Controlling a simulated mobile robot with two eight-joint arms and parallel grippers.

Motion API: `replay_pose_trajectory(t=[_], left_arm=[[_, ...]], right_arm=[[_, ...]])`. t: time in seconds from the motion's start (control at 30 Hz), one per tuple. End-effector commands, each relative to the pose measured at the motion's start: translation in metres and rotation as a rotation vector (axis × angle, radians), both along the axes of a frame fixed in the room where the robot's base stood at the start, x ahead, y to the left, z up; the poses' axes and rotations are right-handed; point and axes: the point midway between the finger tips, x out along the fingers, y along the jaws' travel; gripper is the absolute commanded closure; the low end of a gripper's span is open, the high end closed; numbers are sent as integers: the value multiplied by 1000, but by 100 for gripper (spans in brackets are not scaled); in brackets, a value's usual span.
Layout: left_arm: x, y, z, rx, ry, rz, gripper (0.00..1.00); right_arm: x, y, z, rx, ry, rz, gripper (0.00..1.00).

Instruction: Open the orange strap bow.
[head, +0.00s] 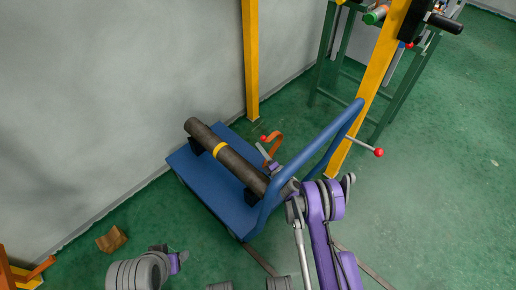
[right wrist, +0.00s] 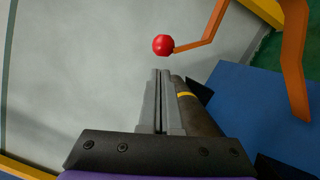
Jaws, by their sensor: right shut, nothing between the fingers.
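The orange strap bow (head: 276,142) shows in the head view as a bent strip on the far side of the blue cart, right of the dark pipe. In the right wrist view the bow (right wrist: 294,62) hangs at the right, in front of the blue deck. An orange arm with a red ball knob (right wrist: 163,45) sticks out left; the knob is just beyond my fingertips. My right gripper (right wrist: 160,73) is shut and empty, seemingly apart from the knob. In the head view the right gripper (head: 260,147) is small, beside bow and knob.
The dark pipe (head: 230,158) with a yellow band rests on black supports on the blue cart (head: 222,196). The cart's blue handle (head: 318,140) rises close to my right arm. Yellow posts (head: 250,60) and a green stand are behind. An orange-brown block (head: 111,240) lies on the floor.

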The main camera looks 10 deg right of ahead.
Motion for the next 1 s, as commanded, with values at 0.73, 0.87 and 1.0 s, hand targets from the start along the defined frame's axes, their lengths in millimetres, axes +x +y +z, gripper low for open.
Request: replay_pose_trajectory(t=[0.73,0.87,1.0], left_arm=[[3,0,-21,0,6,0,38],[4,0,-33,0,10,0,38],[5,0,-35,0,10,0,38]], right_arm=[[19,-32,1,95,72,-5,100],[32,-49,1,108,81,-3,100],[36,-55,4,108,79,-1,100]])
